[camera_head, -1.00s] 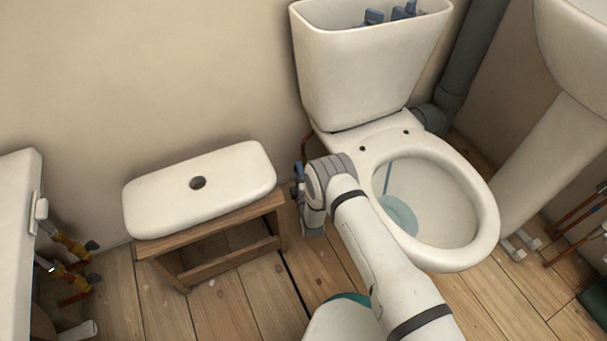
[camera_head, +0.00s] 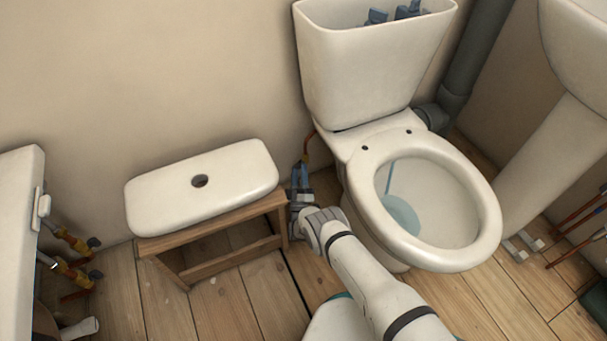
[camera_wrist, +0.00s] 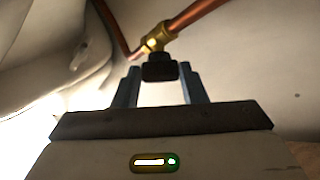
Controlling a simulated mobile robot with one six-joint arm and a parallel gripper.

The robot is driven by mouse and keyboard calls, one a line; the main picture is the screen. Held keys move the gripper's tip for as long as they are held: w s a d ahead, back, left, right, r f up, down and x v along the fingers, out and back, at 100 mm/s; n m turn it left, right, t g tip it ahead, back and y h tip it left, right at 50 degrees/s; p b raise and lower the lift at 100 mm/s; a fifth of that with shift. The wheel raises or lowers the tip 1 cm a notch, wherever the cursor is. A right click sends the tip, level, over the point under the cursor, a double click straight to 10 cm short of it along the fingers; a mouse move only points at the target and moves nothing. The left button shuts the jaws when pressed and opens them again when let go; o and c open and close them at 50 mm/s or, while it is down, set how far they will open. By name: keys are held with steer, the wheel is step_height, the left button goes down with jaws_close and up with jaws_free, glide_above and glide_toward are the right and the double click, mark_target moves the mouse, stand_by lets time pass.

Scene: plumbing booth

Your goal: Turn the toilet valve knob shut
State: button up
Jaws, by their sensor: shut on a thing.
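The valve knob (camera_wrist: 159,68) is a small dark knob on a brass valve body (camera_wrist: 156,40) with copper pipe, in the wrist view. My gripper (camera_wrist: 158,72) has its two blue-grey fingers on either side of the knob and is shut on it. In the head view my gripper (camera_head: 300,172) reaches in low between the toilet (camera_head: 400,190) and the wooden stool, pointing at the wall. A copper pipe (camera_head: 308,146) shows just beyond it. The knob itself is hidden or too small to make out in the head view.
A wooden stool (camera_head: 215,232) bearing the white cistern lid (camera_head: 240,180) stands close on the left of my gripper. The toilet bowl is close on the right. A basin pedestal (camera_head: 550,165) stands at the far right. Pipes with valves (camera_head: 75,255) are at the far left.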

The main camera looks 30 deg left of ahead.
steer(key=shift+s+a+m+t, duration=0.15)
steer(key=shift+a+m+t, duration=0.15)
steer(key=shift+m, duration=0.2)
steer(key=o, duration=1)
steer(key=shift+d, duration=0.15)
step_height(320, 180, up, 10)
steer(key=p, duration=0.6)
